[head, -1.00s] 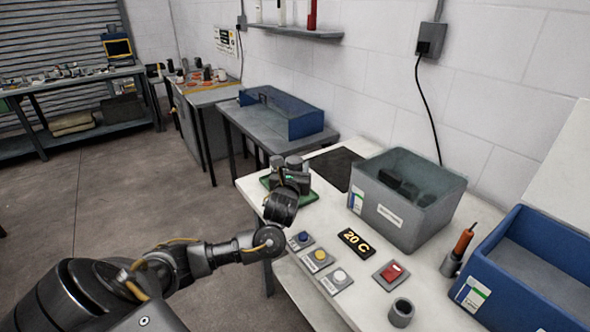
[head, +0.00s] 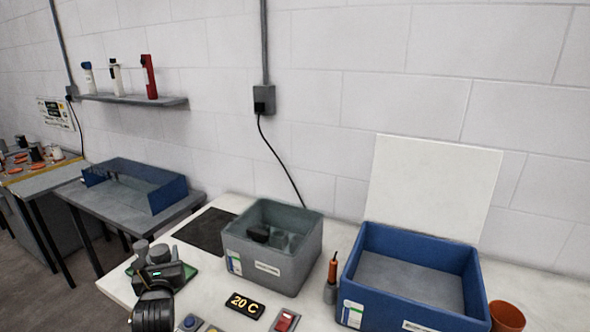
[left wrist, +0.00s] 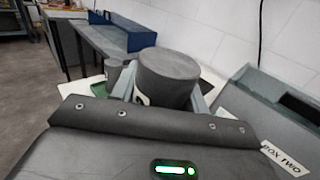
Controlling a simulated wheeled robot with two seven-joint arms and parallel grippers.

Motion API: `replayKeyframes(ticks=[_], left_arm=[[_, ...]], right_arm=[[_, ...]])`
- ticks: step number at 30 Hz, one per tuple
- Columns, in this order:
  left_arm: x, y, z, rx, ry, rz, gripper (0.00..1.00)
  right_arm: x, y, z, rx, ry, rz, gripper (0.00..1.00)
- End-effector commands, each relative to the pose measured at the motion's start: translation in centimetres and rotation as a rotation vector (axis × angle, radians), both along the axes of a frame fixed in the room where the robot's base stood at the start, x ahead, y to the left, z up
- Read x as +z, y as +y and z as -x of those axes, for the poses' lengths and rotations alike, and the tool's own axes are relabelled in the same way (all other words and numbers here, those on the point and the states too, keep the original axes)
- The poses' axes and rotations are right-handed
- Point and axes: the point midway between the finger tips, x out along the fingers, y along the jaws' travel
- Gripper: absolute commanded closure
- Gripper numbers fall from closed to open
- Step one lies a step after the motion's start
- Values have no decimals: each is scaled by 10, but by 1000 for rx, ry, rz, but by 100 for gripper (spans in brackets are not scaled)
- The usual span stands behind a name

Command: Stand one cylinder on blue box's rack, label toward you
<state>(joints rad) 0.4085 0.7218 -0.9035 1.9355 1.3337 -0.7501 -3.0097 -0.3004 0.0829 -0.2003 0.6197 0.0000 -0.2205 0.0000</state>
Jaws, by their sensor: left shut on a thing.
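My left gripper (head: 164,270) is shut on a dark grey cylinder (head: 160,253) at the left end of the white bench. The left wrist view shows this cylinder (left wrist: 168,74) between the fingers, with part of a white label low on its left side. Another grey cylinder (head: 141,248) stands just beside it, by a green tray (head: 188,274). The blue box (head: 415,305) is on the right of the bench, with a grey floor and a label on its front. I cannot make out a separate rack in it. My right gripper is not in view.
An orange-handled tool (head: 332,270) stands upright beside the blue box. A 20 C display (head: 244,305) and buttons line the front.

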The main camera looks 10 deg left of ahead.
Motion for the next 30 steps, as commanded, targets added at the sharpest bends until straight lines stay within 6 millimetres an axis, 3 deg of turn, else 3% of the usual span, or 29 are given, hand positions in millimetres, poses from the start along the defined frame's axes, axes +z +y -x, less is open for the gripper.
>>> replayKeyframes(ticks=[5, 9, 14, 20, 24, 30], left_arm=[[15, -30, -12, -119, -7, 0, 92], [44, -74, -23, -289, -8, 1, 92], [61, -128, -15, -505, -8, 2, 92], [64, -189, 24, -780, -5, 8, 92], [51, -221, 72, -958, -3, 14, 92], [25, -224, 118, -1030, -1, 10, 92]], right_arm=[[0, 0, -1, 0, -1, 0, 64], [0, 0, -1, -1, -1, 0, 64], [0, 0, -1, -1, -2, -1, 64], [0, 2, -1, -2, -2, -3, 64], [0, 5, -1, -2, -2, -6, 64], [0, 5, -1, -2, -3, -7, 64]])
